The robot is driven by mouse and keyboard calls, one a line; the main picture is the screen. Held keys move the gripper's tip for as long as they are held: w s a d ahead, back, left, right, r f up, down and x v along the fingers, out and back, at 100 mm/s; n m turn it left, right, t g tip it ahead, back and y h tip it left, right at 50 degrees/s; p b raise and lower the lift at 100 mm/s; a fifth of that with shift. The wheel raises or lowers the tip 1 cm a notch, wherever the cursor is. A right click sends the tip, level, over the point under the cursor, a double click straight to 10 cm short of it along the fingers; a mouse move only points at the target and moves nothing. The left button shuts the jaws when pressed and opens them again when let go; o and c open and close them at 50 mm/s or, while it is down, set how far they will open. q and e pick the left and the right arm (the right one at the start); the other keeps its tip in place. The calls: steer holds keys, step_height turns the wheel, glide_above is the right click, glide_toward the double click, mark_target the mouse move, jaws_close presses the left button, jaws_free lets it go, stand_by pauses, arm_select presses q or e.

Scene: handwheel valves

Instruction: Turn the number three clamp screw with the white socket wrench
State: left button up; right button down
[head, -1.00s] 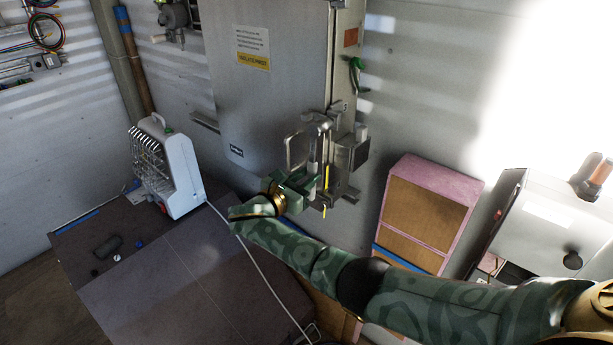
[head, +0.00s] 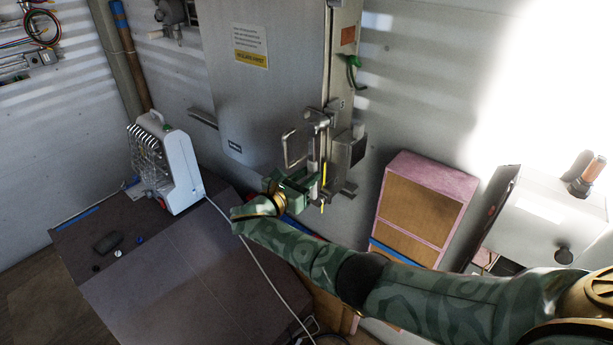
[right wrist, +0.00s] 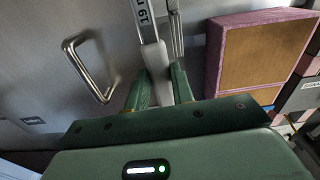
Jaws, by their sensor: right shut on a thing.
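The white socket wrench shows as a pale bar (right wrist: 153,58) standing upright between my fingers in the right wrist view, with dark lettering on its side. In the head view it is a short pale shaft (head: 312,158) in front of the right edge of the steel cabinet. My right gripper (head: 307,182) is shut on it; its green fingers (right wrist: 162,88) lie on both sides of the bar. The wrench's upper end is out of the right wrist view. I cannot make out the number three clamp screw or whether the wrench touches it. My left gripper is not in view.
The steel cabinet (head: 268,100) has a bent handle (head: 288,150) just left of the wrench, also in the right wrist view (right wrist: 85,70). A pink-edged box (head: 425,205) stands to the right. A white heater (head: 175,165) stands at left on a dark surface (head: 180,270).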

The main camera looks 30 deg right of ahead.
steer(key=shift+a, duration=0.15)
steer(key=shift+s+a, duration=0.1)
steer(key=shift+a, duration=0.05)
steer(key=shift+s+a, duration=0.15)
steer(key=shift+a, duration=0.15)
stand_by(0.3)
steer(key=shift+a, duration=0.1)
steer(key=shift+s+a, duration=0.1)
steer(key=shift+a, duration=0.2)
steer(key=v, duration=0.4)
steer(key=shift+a+p, duration=0.1)
steer(key=shift+p, duration=0.3)
steer(key=shift+f, duration=0.1)
